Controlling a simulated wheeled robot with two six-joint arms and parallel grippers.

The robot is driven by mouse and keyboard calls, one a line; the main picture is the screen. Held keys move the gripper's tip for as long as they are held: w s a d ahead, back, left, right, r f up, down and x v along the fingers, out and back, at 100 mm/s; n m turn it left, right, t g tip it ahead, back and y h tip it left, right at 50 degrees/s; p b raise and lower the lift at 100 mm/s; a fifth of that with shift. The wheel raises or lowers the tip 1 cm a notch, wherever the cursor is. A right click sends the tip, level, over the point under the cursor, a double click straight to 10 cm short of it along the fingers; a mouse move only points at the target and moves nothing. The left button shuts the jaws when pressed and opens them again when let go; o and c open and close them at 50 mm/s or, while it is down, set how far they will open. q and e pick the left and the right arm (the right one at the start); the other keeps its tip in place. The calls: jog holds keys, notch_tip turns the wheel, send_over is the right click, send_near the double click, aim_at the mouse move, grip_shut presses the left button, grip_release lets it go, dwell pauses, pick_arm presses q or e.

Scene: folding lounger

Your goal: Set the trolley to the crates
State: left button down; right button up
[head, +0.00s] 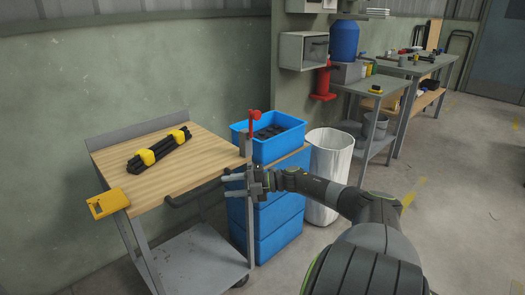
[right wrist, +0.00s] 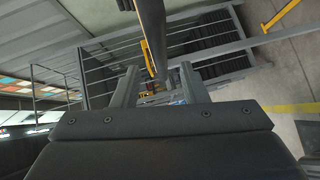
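The trolley (head: 205,150) has a wooden top, a grey lower shelf (head: 192,258) and a dark handle bar (head: 190,194) along its near side. Blue crates (head: 283,228) stand stacked just right of it; the top crate (head: 291,138) holds dark items. My right gripper (head: 226,186) is open at the right end of the handle, its fingers pointing left. In the right wrist view, a dark bar (right wrist: 152,35) runs between the two spread fingers; I cannot tell whether they touch it. My left gripper is out of view.
A black bundle with yellow clamps (head: 157,150) lies on the trolley top. A yellow piece (head: 107,203) sits at its left corner. A red-topped lever (head: 255,114) rises near the crates. A white bin (head: 329,160) stands right of them. Floor at right is open.

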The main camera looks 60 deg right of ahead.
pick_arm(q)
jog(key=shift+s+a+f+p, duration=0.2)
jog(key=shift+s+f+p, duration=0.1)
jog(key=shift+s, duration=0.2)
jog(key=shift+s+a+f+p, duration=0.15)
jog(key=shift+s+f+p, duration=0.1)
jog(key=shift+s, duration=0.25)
pick_arm(e)
jog(key=v, duration=1.1)
